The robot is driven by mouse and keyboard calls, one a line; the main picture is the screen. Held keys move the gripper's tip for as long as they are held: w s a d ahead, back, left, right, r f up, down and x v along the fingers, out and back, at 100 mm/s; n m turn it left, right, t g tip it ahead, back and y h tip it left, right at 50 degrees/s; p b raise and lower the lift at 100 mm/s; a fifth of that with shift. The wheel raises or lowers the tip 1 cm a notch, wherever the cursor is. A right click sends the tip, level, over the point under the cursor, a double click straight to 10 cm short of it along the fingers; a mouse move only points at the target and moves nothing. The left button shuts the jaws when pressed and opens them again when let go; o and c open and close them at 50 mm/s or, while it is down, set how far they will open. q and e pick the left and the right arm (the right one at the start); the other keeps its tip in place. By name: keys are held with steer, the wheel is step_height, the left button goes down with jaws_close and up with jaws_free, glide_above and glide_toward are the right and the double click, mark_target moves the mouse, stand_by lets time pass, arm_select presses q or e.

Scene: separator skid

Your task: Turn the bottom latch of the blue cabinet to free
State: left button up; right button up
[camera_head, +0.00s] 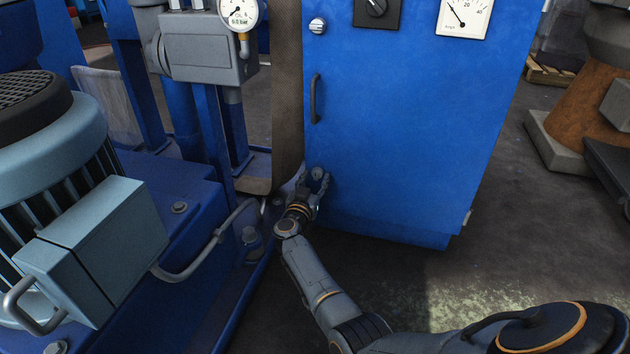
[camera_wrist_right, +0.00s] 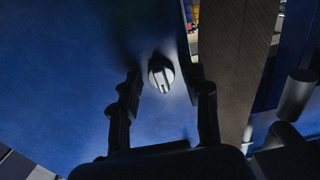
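The blue cabinet (camera_head: 410,120) stands upright in the middle of the head view. Its bottom latch (camera_head: 317,173) is a small grey round knob near the door's lower left corner, partly hidden by my gripper. In the right wrist view the latch (camera_wrist_right: 161,72) shows clearly, with its raised grip bar close to upright in that picture. My right gripper (camera_head: 312,182) is at the latch, and its fingers (camera_wrist_right: 165,88) are open on either side of it. I see a gap between each finger and the knob; contact is not visible. My left gripper is not in view.
A similar top latch (camera_head: 317,26) and a dark door handle (camera_head: 315,98) are higher on the door. Blue skid framework with pipes and a motor (camera_head: 60,150) fills the left.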

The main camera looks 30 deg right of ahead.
jaws_close()
steer(key=shift+m, duration=0.3)
steer(key=shift+m+p, duration=0.7)
steer(key=shift+m, duration=0.3)
steer(key=m, duration=0.3)
steer(key=shift+w+a+m+p, duration=0.1)
steer(key=shift+m+p, duration=0.2)
steer(key=shift+p, duration=0.05)
steer(key=m, duration=0.5)
steer(key=m+b, duration=0.1)
steer(key=m, duration=0.5)
steer(key=shift+w+a+r, duration=0.1)
steer(key=shift+r, duration=0.1)
steer(key=shift+m, duration=0.5)
